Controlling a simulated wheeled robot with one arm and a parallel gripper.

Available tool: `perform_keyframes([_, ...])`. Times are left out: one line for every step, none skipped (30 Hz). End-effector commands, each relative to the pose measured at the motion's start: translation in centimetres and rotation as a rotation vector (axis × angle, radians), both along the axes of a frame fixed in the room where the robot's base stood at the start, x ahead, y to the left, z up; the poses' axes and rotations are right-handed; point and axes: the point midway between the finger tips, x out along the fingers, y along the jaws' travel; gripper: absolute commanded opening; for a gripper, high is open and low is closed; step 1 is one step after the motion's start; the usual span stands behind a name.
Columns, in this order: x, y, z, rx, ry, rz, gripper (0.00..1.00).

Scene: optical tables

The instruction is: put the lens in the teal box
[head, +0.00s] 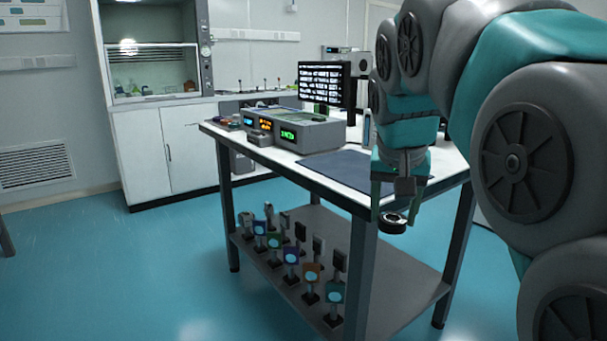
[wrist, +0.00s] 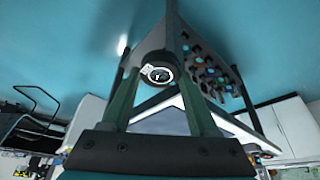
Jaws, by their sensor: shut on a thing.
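My gripper (head: 393,213) is shut on the lens (head: 391,225), a small round piece in a black mount. The gripper points down and holds the lens off the table's near right corner, in front of the table edge as the head view sees it. In the wrist view the lens (wrist: 158,74) sits between the two green fingertips (wrist: 158,80), with a white ring of marks around its dark middle. I cannot make out a teal box in either view.
A white-topped table (head: 262,152) bears a dark blue mat (head: 345,170), grey instruments with lit displays (head: 300,133) and a monitor (head: 322,80). Its lower shelf (head: 395,290) holds several mounted optics (head: 291,257). Blue floor (head: 150,270) is clear at left. A fume hood (head: 150,70) stands behind.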

Motion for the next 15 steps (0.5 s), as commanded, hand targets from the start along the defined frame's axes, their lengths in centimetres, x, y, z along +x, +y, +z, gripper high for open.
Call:
perform_keyframes([0.1,0.0,-0.9,0.000,0.003,0.005,0.00])
perform_keyframes([0.3,0.0,-1.7,0.000,0.004,0.011,0.00])
perform_keyframes([0.5,0.0,-2.7,0.000,0.005,0.019,0.00])
perform_keyframes([0.7,0.0,-3.4,0.001,0.004,0.025,0.00])
perform_keyframes([0.9,0.0,-4.4,0.001,0.007,0.031,0.00])
perform_keyframes([1.2,0.0,-5.7,0.001,0.007,0.043,0.00])
perform_keyframes([1.4,0.0,-6.7,0.001,0.007,0.050,0.00])
perform_keyframes([1.7,-0.1,-7.9,0.001,0.011,0.059,0.00])
perform_keyframes([2.1,0.0,-9.3,0.001,0.007,0.070,0.00])
perform_keyframes([2.3,0.0,-10.5,0.001,0.011,0.079,0.00])
perform_keyframes([2.7,-0.1,-11.8,0.000,0.009,0.090,0.00])
perform_keyframes([3.1,-0.1,-13.4,0.001,0.011,0.103,0.00])
perform_keyframes([3.4,-0.1,-14.8,0.001,0.011,0.113,0.00])
perform_keyframes([3.6,-0.1,-16.2,0.001,0.014,0.123,0.00])
perform_keyframes([4.2,-0.1,-18.1,0.002,0.013,0.140,0.00])
